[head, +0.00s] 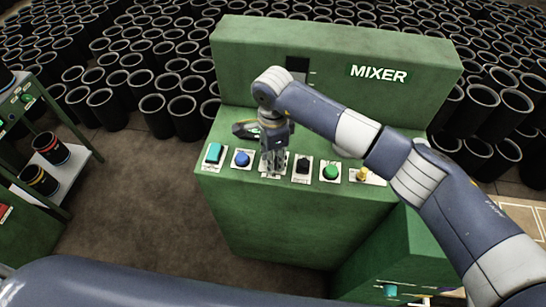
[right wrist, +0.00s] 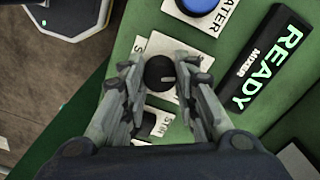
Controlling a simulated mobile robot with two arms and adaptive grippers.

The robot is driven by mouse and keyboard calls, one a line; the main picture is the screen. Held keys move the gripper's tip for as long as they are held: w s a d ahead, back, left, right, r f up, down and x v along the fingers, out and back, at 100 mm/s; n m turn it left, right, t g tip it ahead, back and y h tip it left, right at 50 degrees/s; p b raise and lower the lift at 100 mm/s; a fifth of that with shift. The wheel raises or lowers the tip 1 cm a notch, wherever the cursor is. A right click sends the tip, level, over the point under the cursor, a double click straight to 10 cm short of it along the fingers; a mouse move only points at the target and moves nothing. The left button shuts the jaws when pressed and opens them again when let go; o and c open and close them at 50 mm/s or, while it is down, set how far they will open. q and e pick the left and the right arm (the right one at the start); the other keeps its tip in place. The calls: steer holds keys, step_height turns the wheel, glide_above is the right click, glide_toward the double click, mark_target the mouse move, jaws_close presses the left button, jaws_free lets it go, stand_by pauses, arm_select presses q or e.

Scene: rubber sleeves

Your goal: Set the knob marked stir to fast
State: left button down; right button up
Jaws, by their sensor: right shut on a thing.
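The green mixer panel (head: 235,187) carries a row of controls. My right gripper (head: 272,168) points down at the panel, between the blue button and a black control. In the right wrist view, a round black knob (right wrist: 158,73) with a short white pointer line lies between the fingers of my right gripper (right wrist: 158,82). The fingers are shut on the knob from both sides. The pointer line points to the right of that picture. The white label plate (right wrist: 150,45) around the knob is partly hidden, and its words cannot be fully read. My left gripper is not in view.
A blue button (head: 242,158) and a teal switch (head: 214,154) sit left of my gripper. A black control (head: 302,165), a green button (head: 330,172) and a yellow lever (head: 363,175) sit right. A lit READY display (right wrist: 265,60) stands close by.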

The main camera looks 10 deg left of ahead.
steer(key=m+b, duration=0.7)
steer(key=shift+f+b, duration=0.2)
steer(key=shift+b, duration=0.1)
steer(key=m+b, duration=0.2)
steer(key=m, duration=0.1)
steer(key=shift+r, duration=0.1)
steer(key=shift+r+m+b, duration=0.1)
steer(key=shift+m+b, duration=0.65)
steer(key=shift+m, duration=0.05)
steer(key=shift+r, duration=0.1)
steer(key=o, duration=1.1)
step_height(320, 180, up, 12)
steer(key=shift+f, duration=0.1)
